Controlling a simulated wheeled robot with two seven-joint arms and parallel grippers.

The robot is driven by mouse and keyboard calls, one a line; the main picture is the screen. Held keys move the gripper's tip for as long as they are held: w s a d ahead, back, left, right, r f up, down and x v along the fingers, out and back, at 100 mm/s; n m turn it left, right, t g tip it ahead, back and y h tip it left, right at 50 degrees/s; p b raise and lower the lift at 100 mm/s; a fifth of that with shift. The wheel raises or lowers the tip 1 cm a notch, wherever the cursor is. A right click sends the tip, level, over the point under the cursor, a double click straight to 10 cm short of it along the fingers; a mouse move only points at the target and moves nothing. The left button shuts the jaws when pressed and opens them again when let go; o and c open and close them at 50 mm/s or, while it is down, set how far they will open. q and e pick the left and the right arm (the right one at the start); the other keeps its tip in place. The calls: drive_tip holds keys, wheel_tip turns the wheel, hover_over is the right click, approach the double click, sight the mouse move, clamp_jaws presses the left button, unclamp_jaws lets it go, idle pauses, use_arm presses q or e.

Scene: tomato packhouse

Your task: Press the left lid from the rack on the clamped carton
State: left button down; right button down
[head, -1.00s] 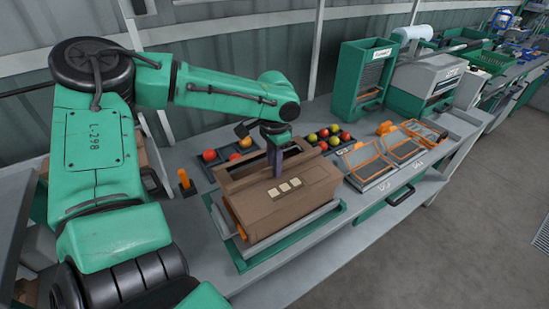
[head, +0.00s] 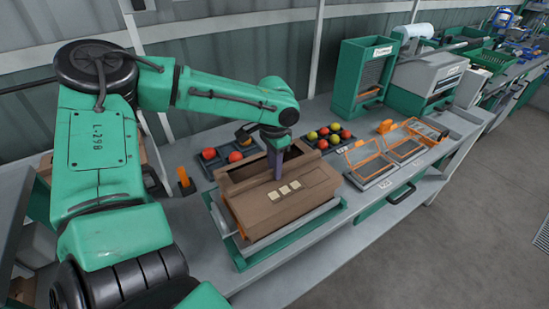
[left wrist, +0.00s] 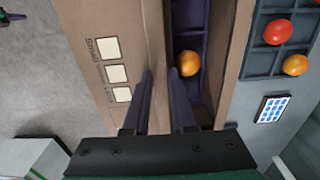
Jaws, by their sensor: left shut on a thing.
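The brown carton (head: 231,212) sits in a green and grey clamp frame (head: 247,262). A brown cardboard lid (head: 310,177) with three cream squares covers its front part, and also shows in the left wrist view (left wrist: 82,20). My left gripper (head: 276,172) points down at the lid's back edge; in the left wrist view its purple fingers (left wrist: 163,80) are shut on that edge. Behind it the carton is open, showing a purple insert (left wrist: 187,12) and one orange tomato (left wrist: 188,63). I cannot tell how firmly the lid is seated. My right gripper is not in view.
Trays of tomatoes (head: 230,155) (head: 328,135) stand close behind the carton. Orange-framed panels (head: 370,160) lie to the right. An orange post (head: 184,182) stands left. A green cabinet (head: 350,85) and a grey machine (head: 428,75) are at the back.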

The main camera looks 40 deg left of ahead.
use_arm(q)
drive_tip(key=shift+f, duration=0.2)
idle(0.4)
drive_tip(key=c, duration=0.7)
unclamp_jaws()
drive_tip(key=shift+c, duration=1.4)
wheel_tip(320, 180, up, 8)
drive_tip(key=p, duration=0.8)
drive_tip(key=shift+r, duration=0.1)
drive_tip(key=shift+f, duration=0.2)
